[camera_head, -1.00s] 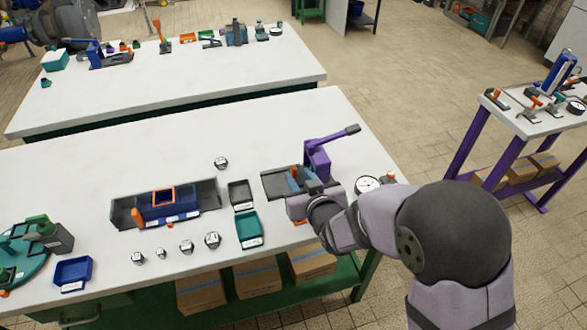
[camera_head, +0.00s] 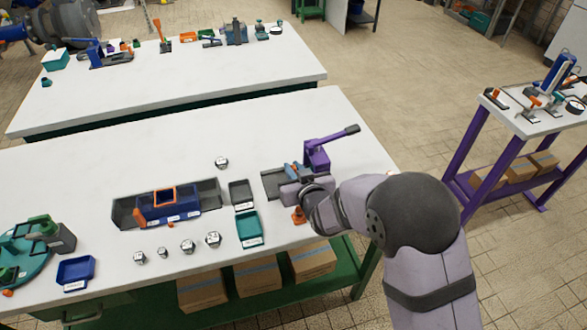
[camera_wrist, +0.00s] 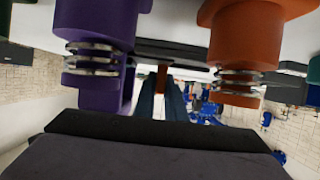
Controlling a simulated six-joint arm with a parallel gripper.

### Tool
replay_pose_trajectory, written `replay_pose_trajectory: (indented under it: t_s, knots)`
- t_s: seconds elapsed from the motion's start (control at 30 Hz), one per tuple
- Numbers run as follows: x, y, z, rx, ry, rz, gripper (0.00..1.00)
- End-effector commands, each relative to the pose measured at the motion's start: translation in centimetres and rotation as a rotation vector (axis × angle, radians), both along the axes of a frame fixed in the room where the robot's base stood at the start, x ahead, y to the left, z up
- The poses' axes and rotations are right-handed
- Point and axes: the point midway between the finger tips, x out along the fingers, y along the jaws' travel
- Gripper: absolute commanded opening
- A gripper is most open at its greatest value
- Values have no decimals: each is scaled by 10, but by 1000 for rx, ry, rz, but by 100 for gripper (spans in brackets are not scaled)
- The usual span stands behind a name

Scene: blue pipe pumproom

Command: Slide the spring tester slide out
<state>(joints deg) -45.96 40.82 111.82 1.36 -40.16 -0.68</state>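The spring tester is a purple lever press (camera_head: 317,158) at the right of the near table, with its lever pointing up and right. A dark grey bed (camera_head: 274,186) lies at its foot. My gripper (camera_head: 292,172) is over the bed, beside the press. In the wrist view my two dark blue fingers (camera_wrist: 162,95) lie close either side of a small orange piece (camera_wrist: 162,76); whether they press on it is unclear. A purple part with a spring (camera_wrist: 95,50) and an orange part with a spring (camera_wrist: 245,55) are close to the camera. My wrist hides much of the slide.
A dark tray (camera_head: 241,194) and a teal tray (camera_head: 249,230) stand left of the tester. A small orange-topped piece (camera_head: 299,215) is near the front edge. A blue fixture (camera_head: 168,208) and several metal pieces are farther left. Open table lies behind the tester.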

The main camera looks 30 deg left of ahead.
Motion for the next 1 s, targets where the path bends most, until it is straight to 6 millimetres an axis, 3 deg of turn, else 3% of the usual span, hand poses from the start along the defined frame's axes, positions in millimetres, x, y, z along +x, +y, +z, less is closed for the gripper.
replay_pose_trajectory:
  t_s: [0.27,0.7,1.0]
  knots:
    - [-3,3,0,1,-1,2,0]
    - [-64,65,1,2,-1,5,0]
    - [-72,72,1,1,0,4,0]
